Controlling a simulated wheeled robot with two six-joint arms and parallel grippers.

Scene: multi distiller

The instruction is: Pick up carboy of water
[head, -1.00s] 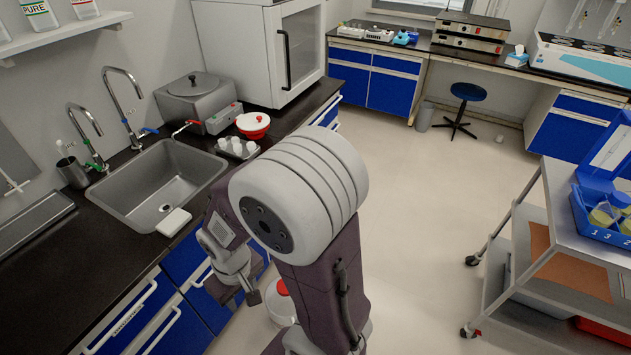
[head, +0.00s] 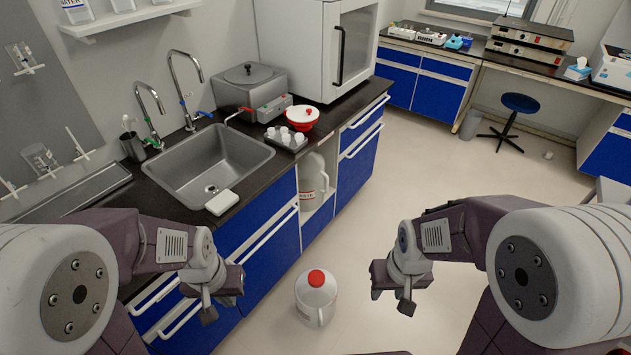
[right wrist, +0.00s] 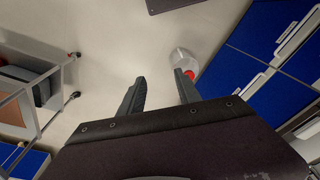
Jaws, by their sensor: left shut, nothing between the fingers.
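A translucent white carboy (head: 315,305) with a red cap stands upright on the floor between my two grippers. It also shows in the right wrist view (right wrist: 182,57), beyond the fingers. A second carboy (head: 313,182) stands in the open cabinet bay under the counter. My left gripper (head: 209,312) is shut and empty, in front of the blue cabinets and left of the floor carboy. My right gripper (head: 405,305) is to the right of that carboy and apart from it. Its fingers (right wrist: 161,80) are spread and empty in the right wrist view.
The counter holds a sink (head: 205,165), a metal bath (head: 248,90), a red-and-white pot (head: 300,118) and a tray of small white vessels (head: 286,141). Blue cabinets (head: 270,235) bound the left. The floor (head: 470,170) is clear toward the stool (head: 515,110).

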